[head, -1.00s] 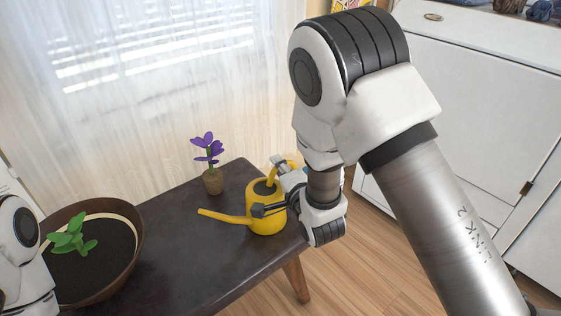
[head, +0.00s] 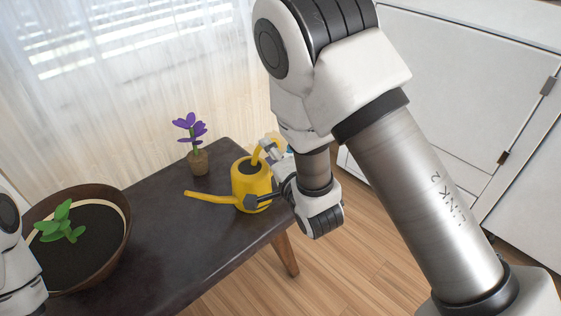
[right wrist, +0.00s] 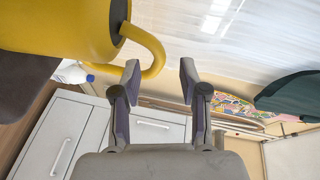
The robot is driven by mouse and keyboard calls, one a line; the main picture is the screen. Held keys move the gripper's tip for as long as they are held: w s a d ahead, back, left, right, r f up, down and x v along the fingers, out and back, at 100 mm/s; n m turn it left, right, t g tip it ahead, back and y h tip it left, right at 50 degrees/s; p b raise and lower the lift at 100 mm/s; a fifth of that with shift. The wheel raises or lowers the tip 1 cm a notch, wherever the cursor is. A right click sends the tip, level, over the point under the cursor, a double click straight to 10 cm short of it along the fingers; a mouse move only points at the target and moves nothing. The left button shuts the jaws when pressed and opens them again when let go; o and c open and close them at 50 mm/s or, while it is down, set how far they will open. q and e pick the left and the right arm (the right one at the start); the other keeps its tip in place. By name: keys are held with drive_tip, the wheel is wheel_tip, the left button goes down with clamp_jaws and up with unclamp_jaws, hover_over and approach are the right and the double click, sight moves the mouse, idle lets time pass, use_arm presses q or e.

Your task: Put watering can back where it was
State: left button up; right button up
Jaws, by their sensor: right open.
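The yellow watering can (head: 250,190) stands upright on the dark table near its right end, its spout pointing left. In the right wrist view its yellow body (right wrist: 60,25) fills the upper left and its handle (right wrist: 156,48) curves down beside the left finger. My right gripper (head: 264,174) is at the can's handle side, with one dark finger in front of the body. In the right wrist view the gripper (right wrist: 160,82) is open, with part of the handle showing between or just beyond its fingertips. Contact cannot be told. My left gripper is out of view.
A purple flower in a small brown pot (head: 198,163) stands behind the can. A large brown bowl planter (head: 124,240) with a green plant is at the left. The dark table (head: 170,232) has bare room between them. White cabinets (head: 450,80) stand at the right.

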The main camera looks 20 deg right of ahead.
drive_tip(key=s+r+p, duration=0.1)
drive_tip(key=s+p, duration=0.7)
drive_tip(key=p, duration=0.1)
drive_tip(key=s+d+f+n+g+h, duration=0.1)
drive_tip(key=s+d+f+n+g, duration=0.15)
drive_tip(key=f, duration=0.35)
drive_tip(key=s+d+f+n+g, duration=0.1)
drive_tip(key=s+f+n+g, duration=0.25)
drive_tip(key=f, duration=0.35)
drive_tip(key=s+d+f+n+g, duration=0.1)
drive_tip(key=s+f+n+g, duration=0.35)
drive_tip(key=s, duration=0.45)
drive_tip(key=s+f+n+g, duration=0.4)
drive_tip(key=s+f+g, duration=0.15)
drive_tip(key=s, duration=0.25)
wheel_tip(320, 180, up, 25)
drive_tip(key=p, duration=2.5)
drive_tip(key=shift+s+d+g, duration=0.15)
drive_tip(key=shift+d+g, duration=0.05)
drive_tip(key=shift+g, duration=0.1)
